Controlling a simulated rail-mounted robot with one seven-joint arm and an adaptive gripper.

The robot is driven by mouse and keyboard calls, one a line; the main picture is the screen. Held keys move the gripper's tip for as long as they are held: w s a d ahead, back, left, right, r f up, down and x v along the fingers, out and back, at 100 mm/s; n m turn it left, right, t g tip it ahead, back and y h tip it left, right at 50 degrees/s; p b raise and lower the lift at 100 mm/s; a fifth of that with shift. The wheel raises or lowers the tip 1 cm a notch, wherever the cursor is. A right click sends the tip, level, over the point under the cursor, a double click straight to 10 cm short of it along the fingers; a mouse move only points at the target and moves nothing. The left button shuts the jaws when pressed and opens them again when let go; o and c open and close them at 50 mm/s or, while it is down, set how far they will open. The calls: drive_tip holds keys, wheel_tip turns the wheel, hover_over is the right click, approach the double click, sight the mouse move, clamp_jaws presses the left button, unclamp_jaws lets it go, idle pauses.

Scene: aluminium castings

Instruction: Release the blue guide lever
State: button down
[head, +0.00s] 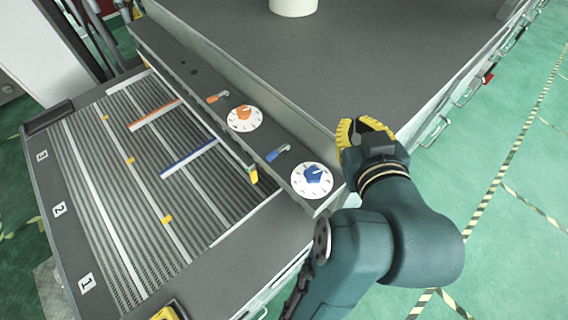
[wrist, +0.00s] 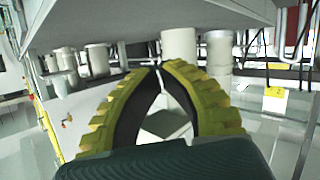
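The blue guide lever (head: 278,153) is a small blue handle with a pale metal end. It sits on the grey rail in the head view, just left of a white dial with a blue knob (head: 313,175). A blue guide bar (head: 188,158) lies across the slatted bed. My gripper (head: 362,122) has yellow ribbed fingers and is to the right of the lever, apart from it, beyond the rail's edge. In the wrist view its fingertips (wrist: 160,67) come together with nothing held between them. The lever is not visible in the wrist view.
An orange lever (head: 217,97) and an orange-knobbed dial (head: 244,118) sit farther up the rail. An orange bar (head: 154,114) lies on the bed. A large grey tabletop (head: 350,65) with a white cylinder (head: 293,5) rises behind the rail. Open green floor is at right.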

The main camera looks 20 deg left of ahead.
drive_tip(key=a+f+n+g+y, duration=0.1)
drive_tip(key=a+f+n+g, duration=0.25)
drive_tip(key=f, duration=0.25)
drive_tip(key=n+g+y+b, duration=0.1)
drive_tip(key=n+g+y, duration=0.15)
drive_tip(key=g, duration=0.35)
approach(283, 168)
drive_tip(key=r, duration=0.3)
drive_tip(key=shift+s+r+n+t+h, duration=0.1)
drive_tip(key=shift+s+n+t+h, duration=0.1)
drive_tip(key=shift+n+t+h, duration=0.1)
drive_tip(key=shift+a, duration=0.1)
drive_tip(key=p+x, duration=0.2)
drive_tip(key=x, duration=0.8)
drive_tip(key=shift+s+a+t, duration=0.1)
drive_tip(key=shift+a+t, duration=0.05)
drive_tip(key=shift+t, duration=0.1)
drive_tip(key=shift+m, duration=0.4)
